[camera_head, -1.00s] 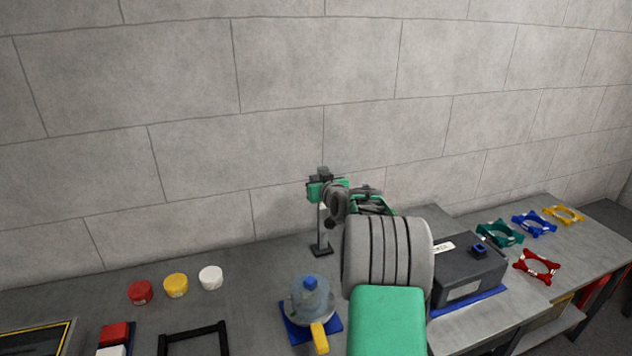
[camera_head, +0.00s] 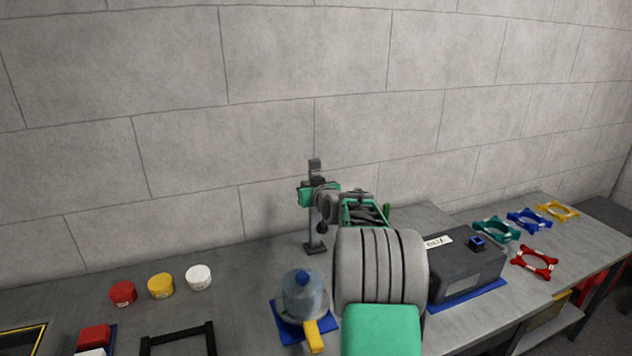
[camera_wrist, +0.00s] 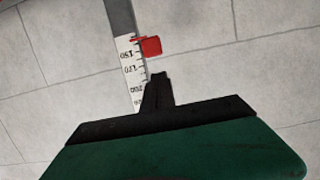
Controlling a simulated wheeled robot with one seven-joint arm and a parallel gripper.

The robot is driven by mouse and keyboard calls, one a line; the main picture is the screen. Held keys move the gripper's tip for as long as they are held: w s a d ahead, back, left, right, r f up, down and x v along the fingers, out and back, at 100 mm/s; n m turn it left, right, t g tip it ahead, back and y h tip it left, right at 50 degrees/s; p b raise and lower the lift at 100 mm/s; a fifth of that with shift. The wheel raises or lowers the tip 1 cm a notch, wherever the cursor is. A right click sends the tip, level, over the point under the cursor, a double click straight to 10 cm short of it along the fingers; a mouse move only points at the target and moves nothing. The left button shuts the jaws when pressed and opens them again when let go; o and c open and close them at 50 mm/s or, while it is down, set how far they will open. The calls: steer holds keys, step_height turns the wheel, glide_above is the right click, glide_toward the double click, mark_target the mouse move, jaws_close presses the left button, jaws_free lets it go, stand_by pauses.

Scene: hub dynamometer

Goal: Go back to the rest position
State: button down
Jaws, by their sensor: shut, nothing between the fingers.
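My gripper (camera_wrist: 158,88) shows in the wrist view with its black fingers shut together and nothing between them. Its tips are in front of or beside a white scale strip (camera_wrist: 131,72) with printed numbers. A small red pointer (camera_wrist: 151,46) sits at the strip's side, apart from the fingertips in the picture. In the head view my arm reaches out toward an upright stand (camera_head: 315,232) at the back of the bench. The fingers cannot be made out there, and the arm's end covers part of the stand.
Left of my arm stands a clear blue-capped dome (camera_head: 302,296) on a blue mat. A dark box (camera_head: 465,266) stands close on the right, with coloured rings such as the red one (camera_head: 535,262) beyond. Red, yellow and white pots (camera_head: 198,278) stand at left. A wall closes the back.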

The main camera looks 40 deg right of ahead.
steer(key=r+b+v, duration=0.2)
steer(key=b+v, duration=0.1)
steer(key=v, duration=0.7)
steer(key=s+a+f+n+g+y, duration=0.1)
steer(key=s+a+f+g, duration=0.15)
steer(key=a, duration=0.45)
steer(key=s+a+f+g+y, duration=0.1)
steer(key=s+a+f, duration=0.15)
steer(key=a, duration=0.55)
steer(key=s+a+f+n+g+y, duration=0.1)
steer(key=s+a+f+g, duration=0.1)
steer(key=a+f, duration=0.35)
steer(key=s+a+f+g, duration=0.3)
steer(key=s+a, duration=0.3)
steer(key=s, duration=0.3)
steer(key=s+a+f+g+p, duration=0.1)
steer(key=s+a+f+g, duration=0.2)
steer(key=s+a, duration=0.3)
steer(key=s, duration=0.4)
steer(key=shift+s+n+y, duration=0.2)
steer(key=shift+n+y, duration=0.1)
steer(key=shift+n, duration=0.1)
